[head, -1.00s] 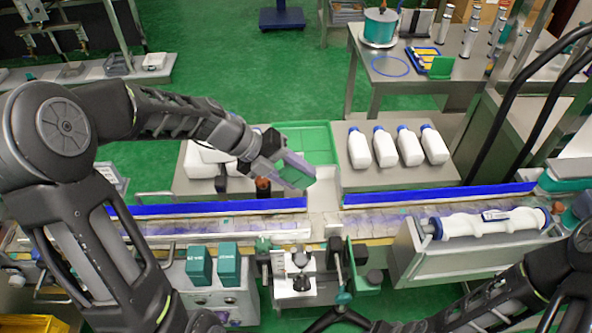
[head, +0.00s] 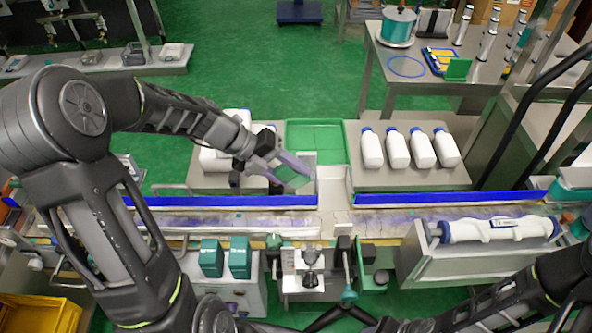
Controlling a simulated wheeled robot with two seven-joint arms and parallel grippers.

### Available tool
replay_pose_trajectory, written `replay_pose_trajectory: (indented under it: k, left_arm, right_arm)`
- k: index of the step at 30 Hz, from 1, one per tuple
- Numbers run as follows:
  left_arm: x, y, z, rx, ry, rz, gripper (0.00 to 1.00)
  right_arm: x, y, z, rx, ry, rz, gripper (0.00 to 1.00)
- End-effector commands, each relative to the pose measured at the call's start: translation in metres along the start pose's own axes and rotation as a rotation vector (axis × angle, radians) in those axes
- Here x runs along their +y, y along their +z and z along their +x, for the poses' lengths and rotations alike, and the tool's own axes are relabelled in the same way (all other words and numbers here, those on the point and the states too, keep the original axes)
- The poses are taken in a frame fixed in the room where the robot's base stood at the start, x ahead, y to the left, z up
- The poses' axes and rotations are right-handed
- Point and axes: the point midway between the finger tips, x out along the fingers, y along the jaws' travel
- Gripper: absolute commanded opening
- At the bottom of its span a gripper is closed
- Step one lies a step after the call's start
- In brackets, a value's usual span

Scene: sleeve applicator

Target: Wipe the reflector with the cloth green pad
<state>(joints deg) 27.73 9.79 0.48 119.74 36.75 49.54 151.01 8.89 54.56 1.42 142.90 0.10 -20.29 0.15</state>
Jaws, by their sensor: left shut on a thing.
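My left gripper (head: 291,171) is shut on a green pad (head: 292,178), which shows between its grey fingers. It holds the pad tilted, near the far side of the conveyor and close to the gap in the blue guide rails. I cannot tell whether the pad touches anything there. I cannot make out the reflector with certainty; a small fixture with a black and white device (head: 310,268) stands at the near side of the conveyor.
The conveyor (head: 400,222) runs across with blue rails (head: 445,198). White bottles (head: 397,150) lie on a steel table beyond, beside a green tray (head: 333,128). Teal boxes (head: 240,257) stand near left.

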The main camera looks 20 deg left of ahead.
Motion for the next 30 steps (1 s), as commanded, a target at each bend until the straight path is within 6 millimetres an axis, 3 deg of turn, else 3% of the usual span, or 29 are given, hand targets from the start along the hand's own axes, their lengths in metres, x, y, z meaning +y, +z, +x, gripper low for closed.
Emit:
replay_pose_trajectory:
  k: [20,30]
  left_arm:
    - [-0.005,-0.001,-0.004,0.001,0.0,0.0,0.11]
    - [-0.02,0.0,0.011,0.004,0.0,0.002,0.11]
  right_arm:
    - [-0.004,0.0,-0.009,0.0,0.0,0.0,0.36]
    - [-0.004,0.0,-0.01,0.0,0.0,0.0,0.36]
